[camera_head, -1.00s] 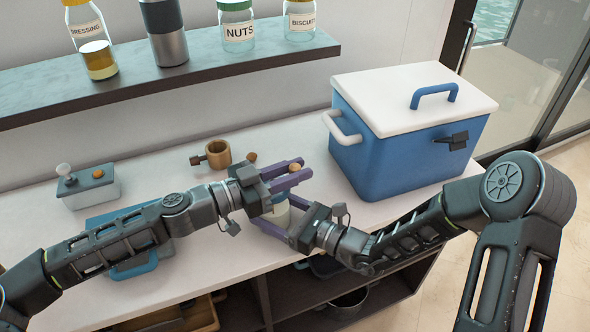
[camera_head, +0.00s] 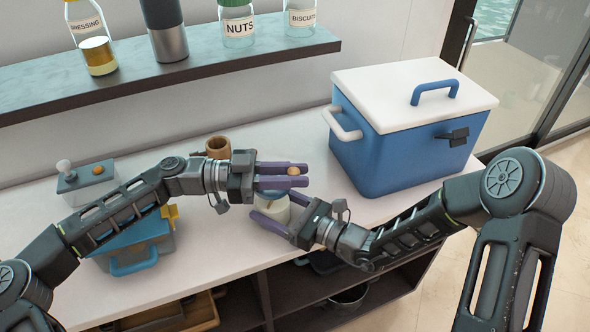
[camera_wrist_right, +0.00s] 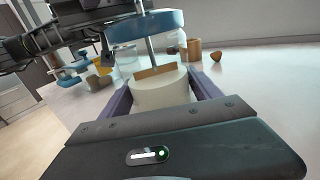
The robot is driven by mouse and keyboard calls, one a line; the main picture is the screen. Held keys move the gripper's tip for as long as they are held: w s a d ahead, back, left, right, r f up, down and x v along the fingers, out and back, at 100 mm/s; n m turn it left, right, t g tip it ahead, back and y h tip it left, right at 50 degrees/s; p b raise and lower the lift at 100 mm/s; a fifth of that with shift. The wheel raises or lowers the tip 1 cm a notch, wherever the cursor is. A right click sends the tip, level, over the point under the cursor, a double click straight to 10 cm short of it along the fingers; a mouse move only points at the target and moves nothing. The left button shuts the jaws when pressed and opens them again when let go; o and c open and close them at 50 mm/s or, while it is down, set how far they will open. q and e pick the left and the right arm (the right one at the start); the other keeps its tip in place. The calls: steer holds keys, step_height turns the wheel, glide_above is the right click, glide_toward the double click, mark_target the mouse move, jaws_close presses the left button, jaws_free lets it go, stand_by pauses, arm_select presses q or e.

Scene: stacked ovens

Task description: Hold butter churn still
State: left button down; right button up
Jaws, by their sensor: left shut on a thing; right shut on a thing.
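The butter churn's cream cylindrical body (camera_head: 271,209) stands on the counter between the purple fingers of my right gripper (camera_head: 266,215). In the right wrist view the cream body (camera_wrist_right: 160,91) sits between the fingers, with a brown strip at its top. The contact points are partly hidden.
A blue cooler (camera_head: 400,150) with a white lid stands right of the grippers. A wooden mug (camera_head: 218,147) is behind my left arm, and a blue-topped container (camera_head: 135,241) is at left. A shelf (camera_head: 210,68) with jars hangs above. The counter's front edge is close.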

arm_select(q)
steer(key=shift+s+a+m+g+y, duration=0.15)
steer(key=shift+s+m+g+y, duration=0.1)
steer(key=shift+m+g, duration=0.55)
steer(key=shift+s+a+m+g+y, duration=0.2)
steer(key=shift+m+g, duration=0.25)
steer(key=shift+g, duration=0.7)
steer(key=shift+s+a+m+g+y, duration=0.15)
steer(key=shift+s+m+g+y, duration=0.1)
steer(key=shift+m+g, duration=0.55)
steer(key=c, duration=1.2)
jaws_free()
steer(key=shift+c, duration=0.2)
steer(key=shift+r, duration=0.1)
step_height(320, 180, up, 10)
